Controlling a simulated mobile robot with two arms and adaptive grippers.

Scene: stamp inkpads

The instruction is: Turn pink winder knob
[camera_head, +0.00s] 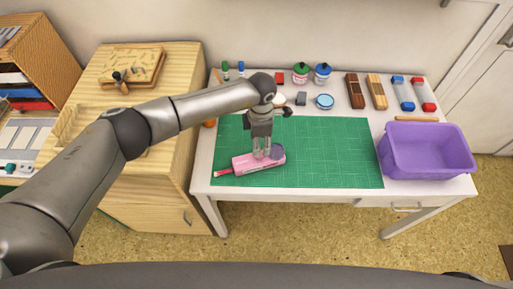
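A pink device (243,164) lies on the green cutting mat (330,150), near the mat's front left. Its narrow red-pink end points left. A rounded greyish-purple part (279,152) shows at its right end, and I cannot tell whether this is the winder knob. My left gripper (262,155) points down over the device, just left of the rounded part. Its two fingers are close together with a narrow gap, and their tips overlap the pink body. Whether they touch or grip it is unclear. My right gripper is not in view.
A purple bin (427,163) stands on the white table's right side. Bottles, including a green-capped one (300,72), blocks and ink items line the back. A wooden cabinet (190,75) stands to the left. The right part of the mat is clear.

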